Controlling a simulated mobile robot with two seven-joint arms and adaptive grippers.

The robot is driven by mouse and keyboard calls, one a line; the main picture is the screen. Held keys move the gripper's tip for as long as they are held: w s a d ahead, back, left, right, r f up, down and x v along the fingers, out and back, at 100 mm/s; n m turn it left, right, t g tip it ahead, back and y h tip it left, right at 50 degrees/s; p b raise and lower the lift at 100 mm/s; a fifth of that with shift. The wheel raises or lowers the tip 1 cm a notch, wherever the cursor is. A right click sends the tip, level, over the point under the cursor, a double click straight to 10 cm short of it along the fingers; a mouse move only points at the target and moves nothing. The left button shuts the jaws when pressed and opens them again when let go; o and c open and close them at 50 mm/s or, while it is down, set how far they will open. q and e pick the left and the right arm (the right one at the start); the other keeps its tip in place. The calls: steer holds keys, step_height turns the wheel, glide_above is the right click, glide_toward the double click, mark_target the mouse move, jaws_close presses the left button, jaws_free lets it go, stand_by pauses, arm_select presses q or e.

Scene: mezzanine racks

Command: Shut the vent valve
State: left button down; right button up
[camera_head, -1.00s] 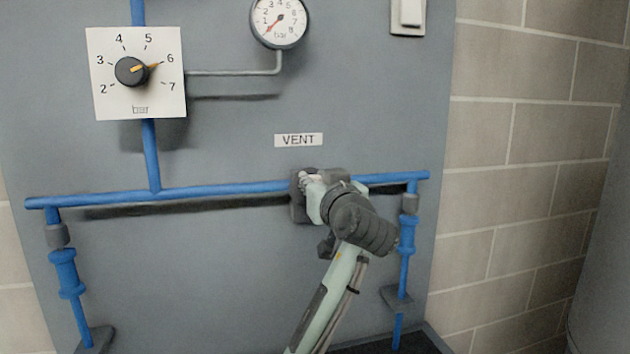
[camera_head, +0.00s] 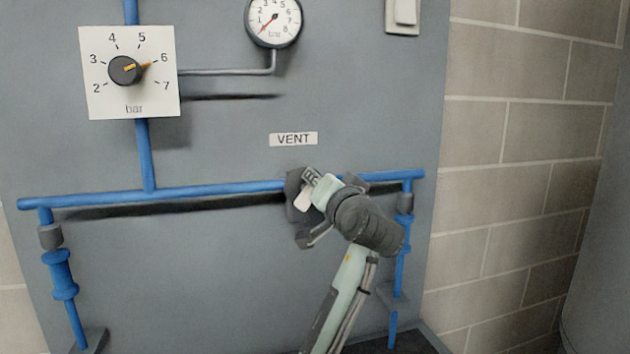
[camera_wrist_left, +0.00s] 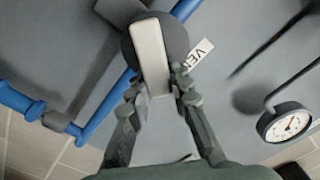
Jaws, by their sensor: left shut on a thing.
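The vent valve has a dark round body (camera_head: 294,187) on the blue horizontal pipe (camera_head: 215,190), below the VENT label (camera_head: 293,139). Its pale, flat handle (camera_wrist_left: 151,58) shows in the left wrist view, slanted to the pipe, neither in line with it nor square across it. My left gripper (camera_wrist_left: 158,86) is shut on the near end of this handle, one finger on each side. In the head view my left gripper (camera_head: 311,206) is tilted at the valve and hides part of it. My right gripper is not in view.
A dial knob (camera_head: 125,70) on a white plate points near 6. A round gauge (camera_head: 274,20) reads near 1. Blue vertical pipes with fittings stand at the left (camera_head: 61,274) and right (camera_head: 402,258). The panel below the pipe is mostly clear.

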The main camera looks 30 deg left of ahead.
arm_select(q)
steer(key=m, duration=0.3)
steer(key=f+m, duration=0.1)
steer(key=m, duration=0.1)
steer(key=shift+w+d+m, duration=0.3)
steer(key=shift+w, duration=0.05)
steer(key=shift+d+f+m, duration=0.1)
steer(key=shift+f+m, duration=0.2)
steer(key=shift+m, duration=0.85)
steer(key=shift+f+m, duration=0.3)
steer(key=shift+m, duration=0.85)
steer(key=c, duration=1.4)
jaws_free()
steer(key=shift+o, duration=0.2)
steer(key=v, duration=1.2)
